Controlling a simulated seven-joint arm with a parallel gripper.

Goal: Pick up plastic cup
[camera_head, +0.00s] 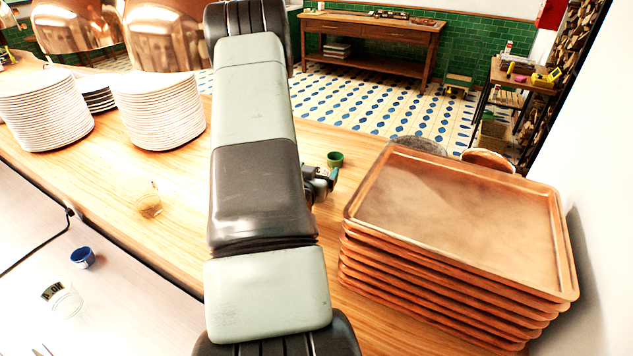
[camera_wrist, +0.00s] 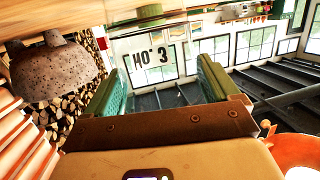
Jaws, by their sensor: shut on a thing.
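My gripper (camera_wrist: 162,82) shows in the wrist view with its two green fingers apart on either side of a clear plastic cup (camera_wrist: 152,58) with dark lettering. It is shut on the cup, whose outline is faint against the windows behind. In the head view my gripper (camera_head: 320,184) is partly hidden behind my arm, above the wooden counter (camera_head: 180,240) and left of the tray stack. The held cup cannot be made out there. Another clear cup with dark lettering (camera_head: 62,299) stands on the pale surface at lower left.
A stack of copper trays (camera_head: 455,205) stands on the right. White plate stacks (camera_head: 160,110) stand at left under copper lamps (camera_head: 165,35). A clear glass (camera_head: 148,203) and a blue cup (camera_head: 82,257) are at left.

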